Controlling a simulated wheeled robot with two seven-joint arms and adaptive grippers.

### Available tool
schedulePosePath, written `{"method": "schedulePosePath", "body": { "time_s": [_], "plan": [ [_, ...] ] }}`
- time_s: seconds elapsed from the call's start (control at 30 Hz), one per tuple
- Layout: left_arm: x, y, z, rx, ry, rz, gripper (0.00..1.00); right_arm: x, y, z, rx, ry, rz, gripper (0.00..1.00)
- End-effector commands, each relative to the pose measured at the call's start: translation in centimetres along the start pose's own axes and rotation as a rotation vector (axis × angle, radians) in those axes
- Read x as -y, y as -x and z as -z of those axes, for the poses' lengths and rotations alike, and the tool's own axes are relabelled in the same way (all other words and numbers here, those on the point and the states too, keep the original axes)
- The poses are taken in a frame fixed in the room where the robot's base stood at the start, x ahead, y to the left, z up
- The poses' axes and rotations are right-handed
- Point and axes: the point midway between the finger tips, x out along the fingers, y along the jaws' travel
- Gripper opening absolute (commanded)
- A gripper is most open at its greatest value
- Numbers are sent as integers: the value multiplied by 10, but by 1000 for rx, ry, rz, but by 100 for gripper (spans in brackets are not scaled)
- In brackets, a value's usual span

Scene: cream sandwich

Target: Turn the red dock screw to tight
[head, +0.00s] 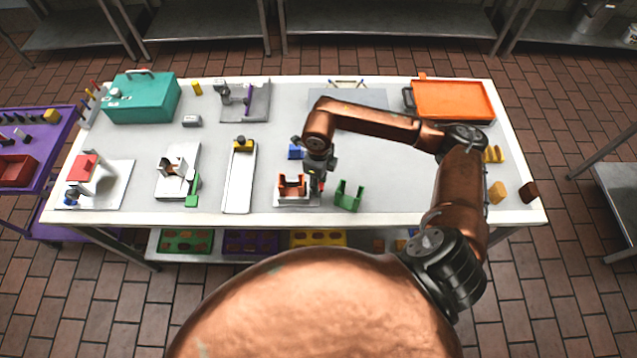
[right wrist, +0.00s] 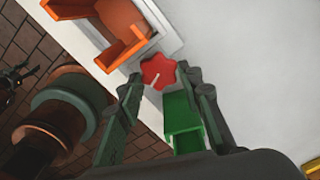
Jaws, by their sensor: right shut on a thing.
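The red dock screw (right wrist: 158,72) is a star-shaped knob with a pale pointer line, beside the orange dock (right wrist: 122,30) in the right wrist view. My right gripper (right wrist: 161,80) has its two fingertips on either side of the knob and is shut on it. In the head view, the orange dock (head: 292,187) sits on a pale base near the table's front edge. My right gripper (head: 318,179) reaches down at its right side and hides most of the screw. My left gripper is not in view.
A green dock (head: 349,196) stands just right of my right gripper. A blue block (head: 295,152) lies behind it. A white tray (head: 239,185) is to the left, and an orange tray (head: 451,101) stands at the back right.

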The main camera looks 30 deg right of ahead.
Motion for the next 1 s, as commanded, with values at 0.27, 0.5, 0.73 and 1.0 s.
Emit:
{"method": "schedulePosePath", "body": {
  "time_s": [0.27, 0.5, 0.73, 1.0],
  "plan": [
    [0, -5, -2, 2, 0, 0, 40, -1, -1, 0, 1, -169, 1, 9],
    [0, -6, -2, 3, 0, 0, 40, -1, 0, 0, 1, -241, 1, 9],
    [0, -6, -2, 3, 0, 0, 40, -1, 0, 0, 1, -260, 0, 9],
    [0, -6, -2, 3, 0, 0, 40, -1, 0, 0, 1, -260, 0, 9]
  ]
}}
